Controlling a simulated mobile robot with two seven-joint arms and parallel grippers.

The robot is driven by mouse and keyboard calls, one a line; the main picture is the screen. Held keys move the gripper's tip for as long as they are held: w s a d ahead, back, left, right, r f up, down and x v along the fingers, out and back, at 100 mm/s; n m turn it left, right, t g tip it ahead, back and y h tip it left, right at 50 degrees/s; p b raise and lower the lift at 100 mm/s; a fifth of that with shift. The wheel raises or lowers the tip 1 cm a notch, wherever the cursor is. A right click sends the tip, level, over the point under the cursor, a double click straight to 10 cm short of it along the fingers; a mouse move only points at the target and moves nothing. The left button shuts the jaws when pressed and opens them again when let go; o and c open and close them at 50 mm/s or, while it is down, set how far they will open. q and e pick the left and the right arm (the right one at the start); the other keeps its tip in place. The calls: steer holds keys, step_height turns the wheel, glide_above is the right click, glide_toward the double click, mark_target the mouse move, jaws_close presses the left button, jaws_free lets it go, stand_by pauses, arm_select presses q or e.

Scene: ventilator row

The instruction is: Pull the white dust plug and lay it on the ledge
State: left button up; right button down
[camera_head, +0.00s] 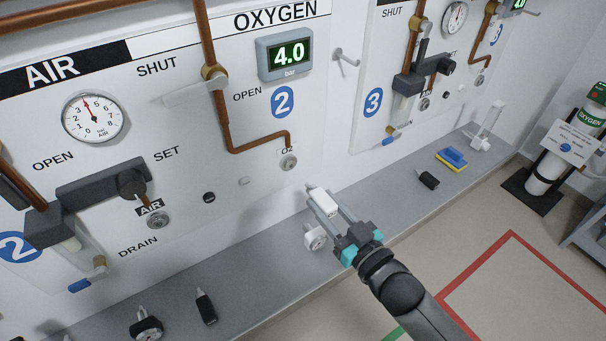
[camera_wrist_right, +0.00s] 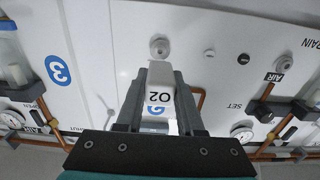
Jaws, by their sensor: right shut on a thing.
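My right gripper (camera_head: 333,218) is shut on a white block (camera_head: 324,201) with a small pale tip, held above the ledge (camera_head: 262,238) and apart from the panel. In the right wrist view the white block (camera_wrist_right: 158,75) sits between the fingers; "O2" and a blue 2 show there, seemingly on it. A white round piece with a stem (camera_head: 314,238) lies on the ledge beside the gripper. A small white piece (camera_head: 244,181) and a black one (camera_head: 209,197) sit on the panel. I cannot tell which white piece is the dust plug. My left gripper is out of view.
The O2 outlet (camera_head: 289,162) on the panel looks empty. Black pieces (camera_head: 205,307) (camera_head: 428,180), a dark round fitting (camera_head: 146,327) and a blue-yellow sponge (camera_head: 451,158) lie on the ledge. Between them the ledge has bare stretches. An oxygen cylinder (camera_head: 546,165) stands at right.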

steer(key=shift+p+v, duration=0.45)
steer(key=shift+v, duration=0.6)
